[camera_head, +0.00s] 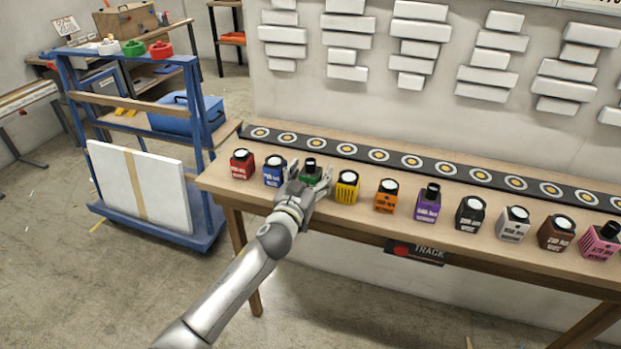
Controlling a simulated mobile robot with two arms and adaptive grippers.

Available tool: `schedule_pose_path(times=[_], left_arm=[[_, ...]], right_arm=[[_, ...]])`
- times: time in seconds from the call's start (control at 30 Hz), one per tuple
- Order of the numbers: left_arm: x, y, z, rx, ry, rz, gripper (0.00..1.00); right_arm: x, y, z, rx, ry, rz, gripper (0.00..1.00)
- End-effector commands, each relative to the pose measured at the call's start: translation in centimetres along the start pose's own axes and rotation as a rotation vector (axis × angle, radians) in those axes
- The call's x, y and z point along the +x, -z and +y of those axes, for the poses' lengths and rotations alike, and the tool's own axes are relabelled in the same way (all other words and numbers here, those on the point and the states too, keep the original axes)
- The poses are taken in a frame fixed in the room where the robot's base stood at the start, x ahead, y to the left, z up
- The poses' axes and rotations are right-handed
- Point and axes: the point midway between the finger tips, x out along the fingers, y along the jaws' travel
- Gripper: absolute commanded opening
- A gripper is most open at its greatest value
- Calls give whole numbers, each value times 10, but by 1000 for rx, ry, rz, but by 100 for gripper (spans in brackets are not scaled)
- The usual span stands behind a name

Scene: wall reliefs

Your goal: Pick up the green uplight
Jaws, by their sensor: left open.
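The green uplight (311,175) stands on the wooden table (440,244), third from the left in a row of coloured uplights. It has a black cylinder on top. My left gripper (308,180) is at the green uplight, its open fingers on either side of it. The gripper hides the lower part of the uplight, and I cannot tell whether the fingers touch it. My right gripper is out of view.
A blue uplight (274,172) is close on the left and a yellow uplight (347,187) close on the right. A black track strip (395,158) with round discs lies behind the row. A blue cart (199,190) stands left of the table.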

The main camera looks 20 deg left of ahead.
Motion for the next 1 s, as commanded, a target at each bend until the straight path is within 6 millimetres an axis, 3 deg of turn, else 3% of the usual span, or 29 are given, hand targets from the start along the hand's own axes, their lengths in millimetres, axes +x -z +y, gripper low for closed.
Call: schedule_pose_path(times=[0.07, 0.5, 0.77, 1.0], left_arm=[[0, 0, 0, 0, 0, 0, 70], [0, 1, 0, 0, 0, 2, 17], [0, 2, 0, 0, 0, 2, 17], [0, 21, 0, 0, -1, 5, 17]], right_arm=[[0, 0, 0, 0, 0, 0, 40], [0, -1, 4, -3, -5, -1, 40], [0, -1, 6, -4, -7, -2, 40], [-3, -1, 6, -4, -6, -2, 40]])
